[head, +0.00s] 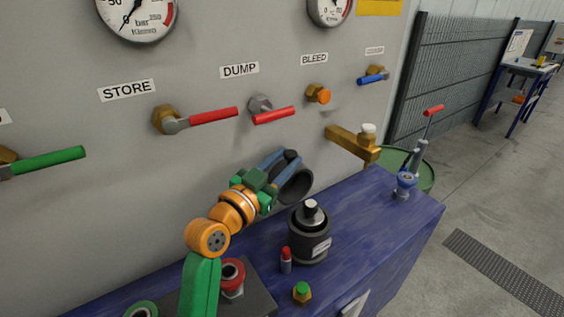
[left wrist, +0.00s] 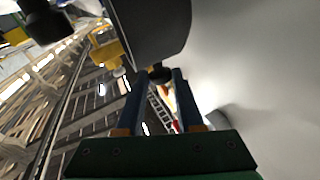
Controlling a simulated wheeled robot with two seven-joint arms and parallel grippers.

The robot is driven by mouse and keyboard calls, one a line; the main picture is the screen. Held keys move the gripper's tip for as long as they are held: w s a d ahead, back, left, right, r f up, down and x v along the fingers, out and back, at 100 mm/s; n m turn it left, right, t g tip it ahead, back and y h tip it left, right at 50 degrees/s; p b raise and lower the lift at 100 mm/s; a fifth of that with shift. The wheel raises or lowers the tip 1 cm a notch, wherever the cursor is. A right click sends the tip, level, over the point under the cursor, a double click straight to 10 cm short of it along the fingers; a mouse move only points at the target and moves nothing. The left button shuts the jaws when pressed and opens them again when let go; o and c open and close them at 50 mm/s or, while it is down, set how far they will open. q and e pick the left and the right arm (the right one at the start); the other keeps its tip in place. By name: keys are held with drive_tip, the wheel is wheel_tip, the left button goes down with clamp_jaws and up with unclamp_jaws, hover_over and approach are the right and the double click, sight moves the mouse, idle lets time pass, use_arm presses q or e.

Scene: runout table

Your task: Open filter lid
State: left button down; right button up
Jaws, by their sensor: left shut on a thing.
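The dark round filter lid (head: 300,187) shows near the panel wall, above the bench, with a hollow side facing the head camera. In the left wrist view a large dark cylinder (left wrist: 150,35) fills the top, with a small dark knob (left wrist: 160,76) below it. My left gripper (head: 287,160) has its blue fingers closed around that knob at the lid's upper edge. How the lid joins the wall is hidden. My right gripper is not in view.
A black cylinder (head: 309,240) with a silver top stands on the blue bench (head: 370,225) below the lid. A brass tap (head: 352,143) juts out to the right. Red-handled DUMP valve (head: 273,115) is above. A small red-topped item (head: 286,260) and green-topped fitting (head: 302,292) stand in front.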

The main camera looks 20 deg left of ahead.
use_arm(q)
drive_tip(key=c, duration=0.8)
unclamp_jaws()
drive_tip(key=v, duration=0.7)
